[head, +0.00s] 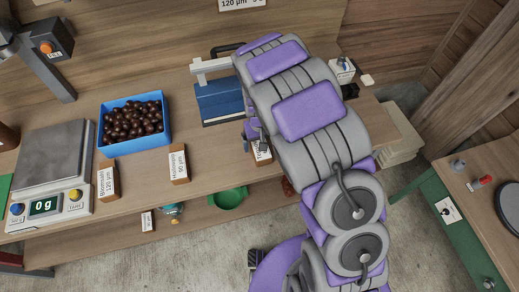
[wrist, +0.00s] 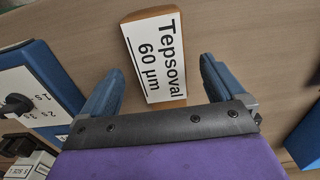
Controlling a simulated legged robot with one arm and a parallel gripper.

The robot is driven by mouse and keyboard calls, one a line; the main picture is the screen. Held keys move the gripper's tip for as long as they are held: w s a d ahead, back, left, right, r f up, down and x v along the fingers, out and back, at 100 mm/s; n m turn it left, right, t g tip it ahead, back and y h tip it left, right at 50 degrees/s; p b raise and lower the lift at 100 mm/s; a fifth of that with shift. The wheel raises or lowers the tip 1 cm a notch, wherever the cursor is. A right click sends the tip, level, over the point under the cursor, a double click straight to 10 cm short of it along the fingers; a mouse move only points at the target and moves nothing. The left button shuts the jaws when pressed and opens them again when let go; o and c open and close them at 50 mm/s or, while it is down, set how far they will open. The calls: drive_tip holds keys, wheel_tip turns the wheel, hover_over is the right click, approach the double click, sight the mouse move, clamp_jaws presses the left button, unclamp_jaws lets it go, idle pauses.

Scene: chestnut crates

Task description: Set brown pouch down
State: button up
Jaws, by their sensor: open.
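I cannot pick out a brown pouch for certain in either view. A dark brown rounded thing (head: 6,138) is cut off at the left edge of the head view and could be something else. My gripper (wrist: 161,68) is open, its two blue fingers apart with no pouch between them. Beyond the fingers a wooden label block (wrist: 158,52) reads "Tepsoval 60 µm" and lies in line with the gap; I cannot tell how close it is. In the head view my gripper (head: 254,138) is partly hidden by my arm, over the bench's front part.
On the bench (head: 215,145) are a scale (head: 50,165) reading 0 g, a blue crate (head: 101,140) of chestnuts, label blocks (head: 108,181) (head: 179,164) and a blue device (head: 220,98). A green bowl (head: 228,198) sits below. A green side table (head: 465,215) stands right.

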wheel_tip(320, 180, down, 3)
drive_tip(key=shift+d+f, duration=0.1)
drive_tip(key=shift+f, duration=0.05)
drive_tip(key=shift+a, duration=0.35)
drive_tip(key=shift+c, duration=0.6)
drive_tip(key=shift+d, duration=0.3)
drive_tip(key=c, duration=0.7)
drive_tip(key=shift+a, duration=0.15)
drive_tip(key=c, duration=0.5)
drive_tip(key=shift+r, duration=0.2)
